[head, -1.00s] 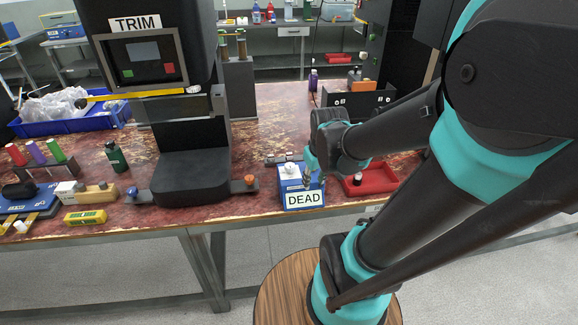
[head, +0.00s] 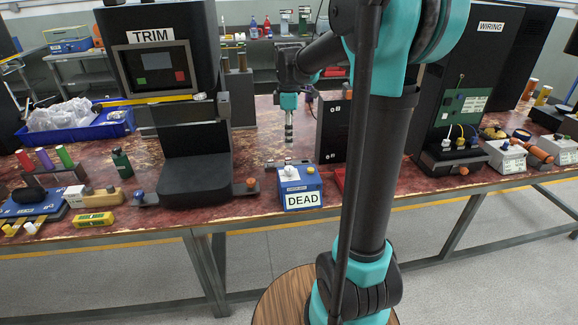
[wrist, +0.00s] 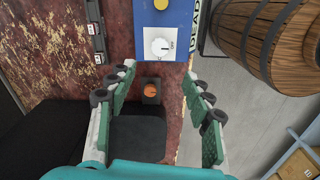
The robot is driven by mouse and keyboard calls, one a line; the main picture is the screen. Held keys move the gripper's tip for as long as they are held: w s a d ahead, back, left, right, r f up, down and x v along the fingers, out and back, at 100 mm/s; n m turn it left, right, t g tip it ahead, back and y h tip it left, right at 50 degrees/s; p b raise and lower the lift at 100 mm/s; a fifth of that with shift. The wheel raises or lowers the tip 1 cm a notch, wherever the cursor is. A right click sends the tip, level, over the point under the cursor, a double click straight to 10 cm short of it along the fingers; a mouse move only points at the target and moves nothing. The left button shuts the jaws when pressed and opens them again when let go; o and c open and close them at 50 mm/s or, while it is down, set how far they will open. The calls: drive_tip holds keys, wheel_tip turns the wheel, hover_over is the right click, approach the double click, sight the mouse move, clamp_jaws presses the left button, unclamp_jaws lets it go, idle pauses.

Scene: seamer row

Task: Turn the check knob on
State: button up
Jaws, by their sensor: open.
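A blue box (head: 300,188) with a white "DEAD" label stands near the table's front edge. I see no legible "check" label. My gripper (head: 289,138) hangs pointing down above and behind the box, touching nothing. In the wrist view my gripper (wrist: 160,78) is open and empty, its fingers spread on both sides, with the white knob beyond the fingertips.
An orange knob (wrist: 152,90) on a black base shows between the fingers, below. The black TRIM machine (head: 195,175) stands left of the box. A wooden barrel (wrist: 270,40) shows beyond the table edge.

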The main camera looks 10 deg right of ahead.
sight(289, 168)
wheel_tip(289, 168, down, 12)
drive_tip(key=shift+f, duration=0.25)
idle(0.3)
drive_tip(key=c, duration=1.1)
drive_tip(key=shift+c, duration=0.2)
